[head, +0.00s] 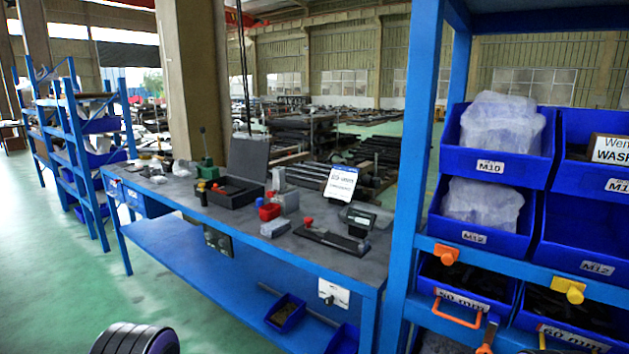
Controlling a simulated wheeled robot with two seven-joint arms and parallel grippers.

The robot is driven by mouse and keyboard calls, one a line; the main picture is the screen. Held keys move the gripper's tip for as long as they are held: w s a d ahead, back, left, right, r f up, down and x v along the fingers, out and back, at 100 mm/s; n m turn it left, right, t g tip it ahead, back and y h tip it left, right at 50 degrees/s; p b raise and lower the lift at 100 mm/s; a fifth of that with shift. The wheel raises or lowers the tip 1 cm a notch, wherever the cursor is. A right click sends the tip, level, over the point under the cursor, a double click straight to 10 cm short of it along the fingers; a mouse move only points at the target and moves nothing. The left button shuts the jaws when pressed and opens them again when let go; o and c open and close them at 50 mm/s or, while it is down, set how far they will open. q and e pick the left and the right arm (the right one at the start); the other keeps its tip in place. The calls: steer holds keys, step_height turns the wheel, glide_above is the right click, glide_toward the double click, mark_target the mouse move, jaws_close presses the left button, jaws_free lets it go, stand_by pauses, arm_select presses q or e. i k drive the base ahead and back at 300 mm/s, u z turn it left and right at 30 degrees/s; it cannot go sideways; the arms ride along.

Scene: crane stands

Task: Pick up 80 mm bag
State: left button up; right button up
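I cannot pick out an 80 mm bag or an 80 mm label in the head view. Clear plastic bags lie in the blue M10 bin (488,168); one pale bag (502,122) bulges above its rim. Another pale bag (482,203) is in the blue M12 bin (478,237) below. Lower blue bins, one labelled what looks like 50 mm (462,299), hold dark contents that are hard to make out. Neither of my grippers shows in this view.
A blue rack (408,170) holds the bins at right. A long workbench (225,213) with tools, small boxes and a sign (341,183) stands beside it. Another blue shelf (85,150) is at far left. The green floor (60,290) is open at lower left.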

mark_target(157, 180)
steer(key=u, duration=0.4)
steer(key=i, duration=0.45)
steer(key=u, duration=1.25)
steer(key=i, duration=0.95)
steer(key=u, duration=0.7)
steer(key=i, duration=1.4)
steer(key=z, duration=0.6)
steer(key=i, duration=0.95)
steer(key=z, duration=0.75)
